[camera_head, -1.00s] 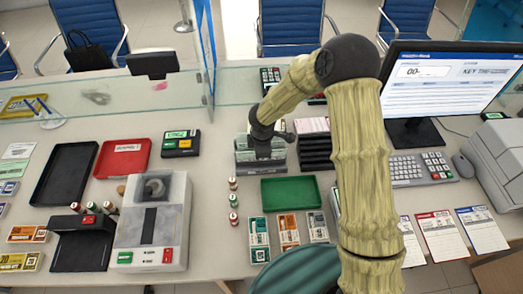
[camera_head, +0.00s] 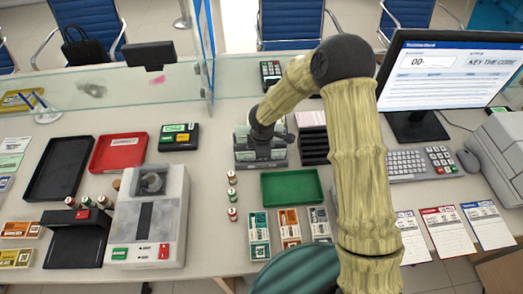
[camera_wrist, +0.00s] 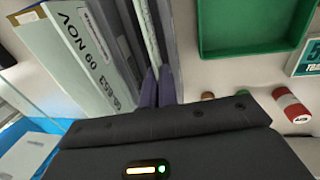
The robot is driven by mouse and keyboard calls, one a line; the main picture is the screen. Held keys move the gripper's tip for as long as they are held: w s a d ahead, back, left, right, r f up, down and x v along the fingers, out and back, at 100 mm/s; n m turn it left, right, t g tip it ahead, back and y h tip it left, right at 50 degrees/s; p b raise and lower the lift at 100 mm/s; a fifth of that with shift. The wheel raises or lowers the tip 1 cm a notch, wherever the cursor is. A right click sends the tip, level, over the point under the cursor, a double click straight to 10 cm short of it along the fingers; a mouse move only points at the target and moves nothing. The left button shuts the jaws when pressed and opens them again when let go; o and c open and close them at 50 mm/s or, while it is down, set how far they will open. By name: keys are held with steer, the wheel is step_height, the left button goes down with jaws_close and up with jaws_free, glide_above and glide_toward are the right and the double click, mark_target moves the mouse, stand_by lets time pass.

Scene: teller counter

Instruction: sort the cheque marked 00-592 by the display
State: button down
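The display (camera_head: 440,75) at the right shows "00-" and "KEY THE CODE". A grey rack (camera_head: 243,158) stands on the counter left of centre. My gripper (camera_head: 262,152) is down at this rack, its fingers mostly hidden there. In the wrist view its two dark purple fingers (camera_wrist: 158,88) are close together, with a thin pale card edge (camera_wrist: 150,35) running down between them. I cannot tell whether they press on it. A pale upright card (camera_wrist: 65,45) to their left reads "NOV" and digits seemingly ending in 653. No 00-592 marking is readable.
Small stamps (camera_head: 232,197) stand in front of the rack. A red tray (camera_head: 118,153) and a machine (camera_head: 150,220) are left. A glass screen (camera_head: 110,98) runs behind.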

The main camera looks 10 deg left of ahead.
steer(key=shift+f, duration=0.35)
steer(key=c, duration=1.6)
jaws_free()
steer(key=shift+r+p, duration=2.85)
steer(key=shift+r, duration=0.7)
